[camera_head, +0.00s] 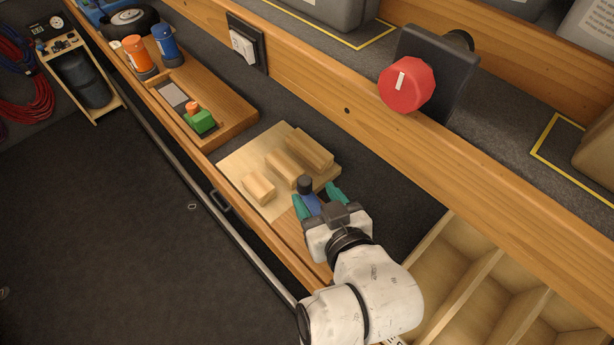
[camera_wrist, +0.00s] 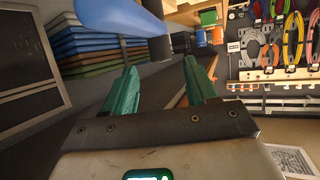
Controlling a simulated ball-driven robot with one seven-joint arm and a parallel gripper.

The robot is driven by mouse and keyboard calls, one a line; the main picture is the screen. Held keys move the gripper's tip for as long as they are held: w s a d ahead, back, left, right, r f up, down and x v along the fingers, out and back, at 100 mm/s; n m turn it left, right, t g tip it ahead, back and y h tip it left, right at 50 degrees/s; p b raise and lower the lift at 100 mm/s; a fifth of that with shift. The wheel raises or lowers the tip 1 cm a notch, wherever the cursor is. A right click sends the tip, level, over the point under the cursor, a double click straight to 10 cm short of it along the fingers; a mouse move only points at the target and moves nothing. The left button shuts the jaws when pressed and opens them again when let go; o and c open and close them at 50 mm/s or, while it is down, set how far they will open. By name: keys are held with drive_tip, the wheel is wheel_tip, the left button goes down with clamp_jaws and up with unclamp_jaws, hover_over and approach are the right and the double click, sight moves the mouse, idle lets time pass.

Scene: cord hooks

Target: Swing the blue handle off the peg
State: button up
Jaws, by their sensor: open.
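My gripper (camera_head: 316,194) is open, with its two teal fingers apart over the bench near a light wooden board. The blue handle (camera_head: 311,203) shows between the fingers in the head view, with a dark round cap (camera_head: 304,184) at its end. In the wrist view the blue handle (camera_wrist: 108,20) crosses the upper left, and the dark cap (camera_wrist: 159,47) appears just beyond the gap between the fingertips (camera_wrist: 160,68). I cannot tell whether the fingers touch the handle. I cannot make out a separate peg.
The board (camera_head: 235,160) carries several wooden blocks beside my gripper. A wooden tray (camera_head: 235,108) with a green block (camera_head: 200,121) lies farther left. A red knob (camera_head: 407,84) juts out on the right. Open wooden compartments (camera_head: 462,238) stand at lower right.

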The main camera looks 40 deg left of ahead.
sight(307, 187)
drive_tip(key=shift+x, duration=3.1)
drive_tip(key=shift+c, duration=0.5)
clamp_jaws()
